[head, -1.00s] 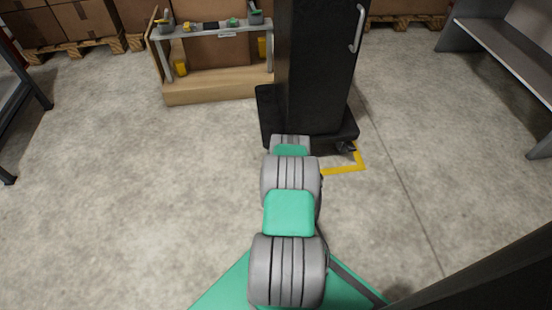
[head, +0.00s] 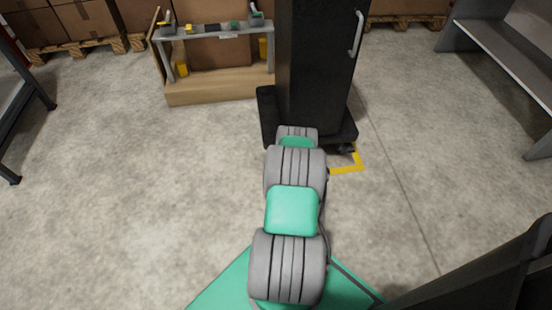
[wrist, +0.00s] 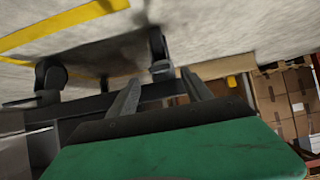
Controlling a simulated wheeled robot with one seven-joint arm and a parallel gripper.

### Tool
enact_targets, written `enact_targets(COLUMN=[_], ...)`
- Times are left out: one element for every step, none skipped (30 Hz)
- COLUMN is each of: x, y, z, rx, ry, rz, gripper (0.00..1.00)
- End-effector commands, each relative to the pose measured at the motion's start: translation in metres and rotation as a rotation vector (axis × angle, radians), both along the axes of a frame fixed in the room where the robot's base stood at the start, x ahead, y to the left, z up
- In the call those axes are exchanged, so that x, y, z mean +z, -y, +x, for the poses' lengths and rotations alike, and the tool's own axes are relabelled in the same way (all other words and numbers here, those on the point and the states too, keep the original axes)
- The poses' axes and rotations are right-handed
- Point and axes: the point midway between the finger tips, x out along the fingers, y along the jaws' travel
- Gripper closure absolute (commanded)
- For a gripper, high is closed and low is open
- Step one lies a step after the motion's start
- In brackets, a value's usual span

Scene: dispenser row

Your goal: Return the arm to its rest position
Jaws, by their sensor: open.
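My arm (head: 292,211), grey with green covers, reaches forward over the floor in the head view. My gripper is hidden there behind the arm's own links. In the wrist view my gripper (wrist: 161,80) shows two dark fingers spread apart, with nothing between them. The green part of my wrist fills the bottom of that view. The tall black cabinet (head: 315,70) on a wheeled base stands just beyond my arm. Its dark base and casters (wrist: 158,52) appear close beyond the fingers in the wrist view; I cannot tell the exact gap.
A wooden stand with a grey rail (head: 215,31) and small items is left of the cabinet. Yellow tape (head: 347,169) marks the floor by the cabinet. A grey bench (head: 510,60) is at the right, cartons (head: 85,20) at the back. Floor on both sides is clear.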

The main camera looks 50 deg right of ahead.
Motion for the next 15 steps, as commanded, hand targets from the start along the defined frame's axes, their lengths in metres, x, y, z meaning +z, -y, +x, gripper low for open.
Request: enact_targets(x=[0.0047,0.0054,0.0053,0.005,0.0048,0.0043,0.0041,0.0041,0.0041,0.0041,0.0041,0.0041,0.0045,0.0064,0.0129], y=[-0.0023,-0.0034,-0.0044,-0.0049,-0.005,-0.0049,-0.0048,-0.0048,-0.0048,-0.0046,-0.0046,-0.0046,-0.0045,-0.0043,-0.0043], z=[-0.0031,-0.0041,-0.0051,-0.0055,-0.0057,-0.0056,-0.0055,-0.0055,-0.0054,-0.0054,-0.0054,-0.0053,-0.0052,-0.004,-0.0002], rx=[0.0,0.0,-0.001,-0.001,-0.001,-0.001,-0.001,-0.001,-0.001,0.0,0.0,0.0,0.0,0.002,0.008], ry=[0.0,0.001,0.001,0.001,0.001,0.001,0.001,0.001,0.001,0.001,0.001,0.001,0.001,0.001,-0.001], rz=[0.0,-0.001,0.0,0.0,0.0,0.0,0.0,0.0,0.0,-0.001,-0.001,-0.001,-0.001,0.0,0.001], gripper=[0.42,0.42,0.42,0.42,0.42,0.42,0.42,0.42,0.42,0.42,0.42,0.42,0.42,0.42,0.42])
